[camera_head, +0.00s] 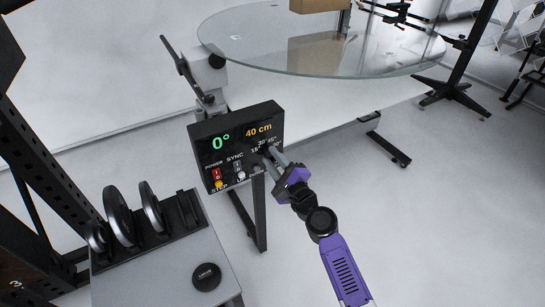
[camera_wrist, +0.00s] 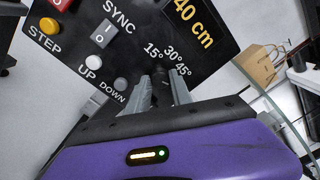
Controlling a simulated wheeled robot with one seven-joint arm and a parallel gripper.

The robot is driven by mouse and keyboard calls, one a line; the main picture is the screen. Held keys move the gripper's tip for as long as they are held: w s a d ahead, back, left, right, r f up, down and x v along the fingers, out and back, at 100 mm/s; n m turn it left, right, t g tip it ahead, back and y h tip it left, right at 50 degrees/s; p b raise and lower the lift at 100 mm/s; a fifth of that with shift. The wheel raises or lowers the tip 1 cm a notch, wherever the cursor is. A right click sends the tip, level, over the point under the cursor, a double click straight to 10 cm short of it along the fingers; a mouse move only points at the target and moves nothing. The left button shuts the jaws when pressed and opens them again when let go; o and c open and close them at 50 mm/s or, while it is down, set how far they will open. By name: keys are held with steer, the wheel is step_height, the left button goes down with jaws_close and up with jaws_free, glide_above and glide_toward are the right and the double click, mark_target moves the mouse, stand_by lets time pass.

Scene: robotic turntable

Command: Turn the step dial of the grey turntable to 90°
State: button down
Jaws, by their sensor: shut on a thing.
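The turntable's black control box (camera_head: 222,160) shows "0°" in green and "40 cm" in orange. Its step dial (camera_wrist: 159,71) is at the lower right of the panel, mostly hidden between my fingers. Labels 15°, 30° and 45° show around it in the wrist view; the 90° label is hidden there and partly covered in the head view. My gripper (camera_head: 270,156) reaches the panel from the lower right, its two fingers shut on the dial, one on each side; it also shows in the wrist view (camera_wrist: 163,88). The round glass turntable (camera_head: 290,50) stands behind.
On the panel, near the dial, are a yellow STEP button (camera_wrist: 48,26), a white UP button (camera_wrist: 94,61), a grey DOWN button (camera_wrist: 121,84) and a SYNC switch (camera_wrist: 104,33). A grey cabinet (camera_head: 150,275) with discs stands at left.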

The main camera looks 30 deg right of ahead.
steer(key=shift+d+f+m, duration=0.1)
steer(key=shift+m, duration=0.5)
steer(key=c, duration=1.1)
jaws_free()
steer(key=shift+c, duration=0.2)
steer(key=shift+s, duration=0.1)
steer(key=s, duration=0.7)
steer(key=shift+s, duration=0.3)
